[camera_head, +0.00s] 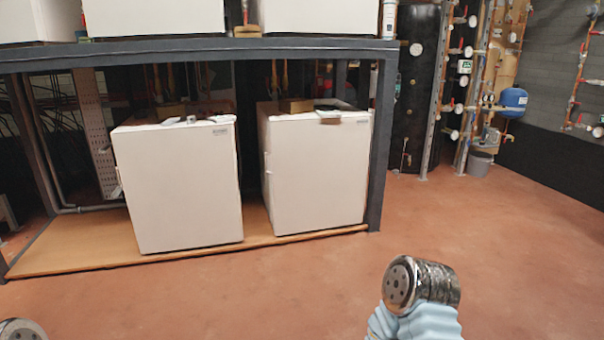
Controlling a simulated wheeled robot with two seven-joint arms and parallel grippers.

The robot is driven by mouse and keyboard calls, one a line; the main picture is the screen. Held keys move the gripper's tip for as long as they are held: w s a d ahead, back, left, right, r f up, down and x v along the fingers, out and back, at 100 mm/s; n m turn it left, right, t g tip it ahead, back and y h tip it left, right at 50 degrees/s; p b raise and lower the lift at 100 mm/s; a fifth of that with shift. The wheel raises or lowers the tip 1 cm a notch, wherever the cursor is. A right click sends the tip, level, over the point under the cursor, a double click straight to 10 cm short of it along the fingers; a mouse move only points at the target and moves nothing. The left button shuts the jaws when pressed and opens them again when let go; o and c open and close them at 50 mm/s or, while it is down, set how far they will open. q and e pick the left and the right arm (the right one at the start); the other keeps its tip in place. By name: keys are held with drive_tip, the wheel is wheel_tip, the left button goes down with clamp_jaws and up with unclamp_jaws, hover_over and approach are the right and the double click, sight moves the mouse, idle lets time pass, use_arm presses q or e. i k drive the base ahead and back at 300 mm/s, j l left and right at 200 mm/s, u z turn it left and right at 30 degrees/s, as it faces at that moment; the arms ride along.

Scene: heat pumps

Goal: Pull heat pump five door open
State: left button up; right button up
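Two white box-shaped heat pumps stand on the lower level of a dark metal rack, a left one (185,190) and a right one (318,172). Their fronts are plain and look shut. Each has a small label near its top right corner, too small to read. I cannot tell which unit is number five. Parts of my arms show at the bottom right and the bottom left corner. Neither gripper is in view, so whether they are open or shut is hidden.
More white units (330,17) stand on the rack's upper shelf (200,50), cut off by the top edge. A dark rack post (381,150) stands right of the right unit. Pipes, a blue tank (513,99) and a grey bucket (479,163) are at the back right. The reddish floor (500,235) is clear.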

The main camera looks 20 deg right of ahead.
sight(320, 172)
drive_tip(key=i+l+z, duration=0.1)
drive_tip(key=i, duration=0.4)
drive_tip(key=i+l+z, duration=0.1)
drive_tip(key=i, duration=0.4)
drive_tip(key=l, duration=0.05)
